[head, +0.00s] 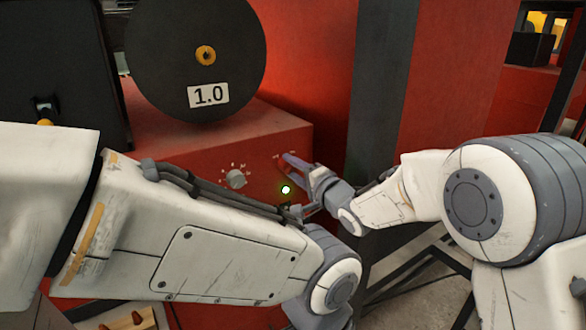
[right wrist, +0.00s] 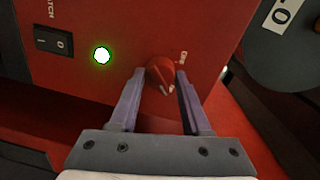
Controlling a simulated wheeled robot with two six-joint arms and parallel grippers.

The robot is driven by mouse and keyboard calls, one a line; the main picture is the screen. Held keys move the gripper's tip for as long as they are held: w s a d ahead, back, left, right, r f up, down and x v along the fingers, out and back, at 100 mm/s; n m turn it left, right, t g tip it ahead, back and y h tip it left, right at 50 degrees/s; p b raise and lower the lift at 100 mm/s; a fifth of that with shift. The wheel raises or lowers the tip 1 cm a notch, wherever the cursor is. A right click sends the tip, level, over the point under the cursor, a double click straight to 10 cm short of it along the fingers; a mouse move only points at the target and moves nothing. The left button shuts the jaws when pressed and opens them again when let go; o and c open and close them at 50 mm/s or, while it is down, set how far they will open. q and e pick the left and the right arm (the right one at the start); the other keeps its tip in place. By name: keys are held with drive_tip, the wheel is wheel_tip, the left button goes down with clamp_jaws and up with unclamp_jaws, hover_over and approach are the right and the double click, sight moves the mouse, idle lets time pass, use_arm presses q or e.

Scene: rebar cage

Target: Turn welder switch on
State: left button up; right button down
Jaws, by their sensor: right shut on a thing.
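The welder is a red box (head: 258,135) in the head view.
A grey dial (head: 236,179) is on the welder face, left of the lamp. A black rocker switch (right wrist: 53,41) sits beyond the lamp. A black spool (head: 160,50) labelled 1.0 stands above the box. A dark post (head: 382,80) rises right of the welder.

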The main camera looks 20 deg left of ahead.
drive_tip(key=shift+c, duration=1.8)
unclamp_jaws()
drive_tip(key=shift+s+d+f+b, duration=0.1)
drive_tip(key=shift+s+d+b, duration=0.25)
drive_tip(key=shift+d+b, duration=0.15)
drive_tip(key=b+v, duration=0.3)
drive_tip(key=v, duration=0.6)
drive_tip(key=shift+d+b, duration=0.15)
drive_tip(key=shift+b, duration=0.25)
drive_tip(key=shift+s, duration=0.1)
